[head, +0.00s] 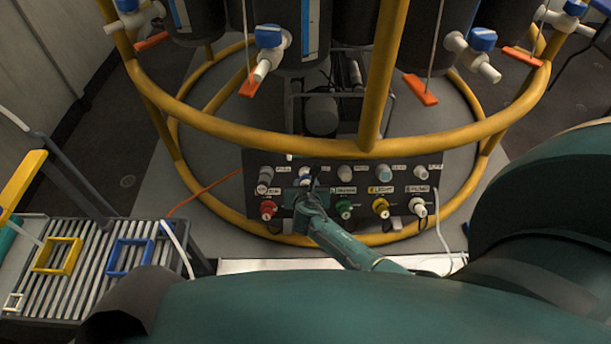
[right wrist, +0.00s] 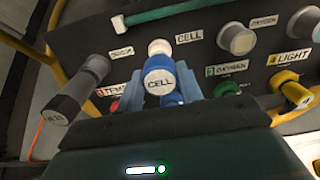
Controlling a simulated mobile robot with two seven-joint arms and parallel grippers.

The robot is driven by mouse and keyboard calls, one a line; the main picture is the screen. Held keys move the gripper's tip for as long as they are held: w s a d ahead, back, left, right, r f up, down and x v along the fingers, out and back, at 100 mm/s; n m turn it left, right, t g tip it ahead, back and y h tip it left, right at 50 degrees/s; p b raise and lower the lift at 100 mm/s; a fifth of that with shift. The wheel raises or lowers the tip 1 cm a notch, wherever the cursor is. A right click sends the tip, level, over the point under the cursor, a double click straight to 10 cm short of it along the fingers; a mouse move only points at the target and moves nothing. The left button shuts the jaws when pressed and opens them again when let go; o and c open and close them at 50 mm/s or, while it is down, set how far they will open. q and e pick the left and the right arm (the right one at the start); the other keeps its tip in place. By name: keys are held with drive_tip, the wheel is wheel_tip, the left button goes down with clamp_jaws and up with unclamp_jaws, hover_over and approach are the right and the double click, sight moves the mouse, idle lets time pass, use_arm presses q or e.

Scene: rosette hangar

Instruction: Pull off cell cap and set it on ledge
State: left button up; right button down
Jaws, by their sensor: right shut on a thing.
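Whether the cap still touches a fitting cannot be told. A blue part (right wrist: 171,100) shows below the cap between the fingers. A white ledge-like strip (head: 250,266) lies below the panel in the head view. My left gripper is not in view.
The panel has red (head: 268,209), green (head: 344,209), yellow (head: 381,208) and white (head: 418,206) connectors in a lower row. A yellow tube frame (head: 250,135) rings it. A slatted rack (head: 100,275) with coloured square frames stands at left.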

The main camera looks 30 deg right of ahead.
drive_tip(key=shift+p+v, duration=1.35)
drive_tip(key=shift+v, duration=0.45)
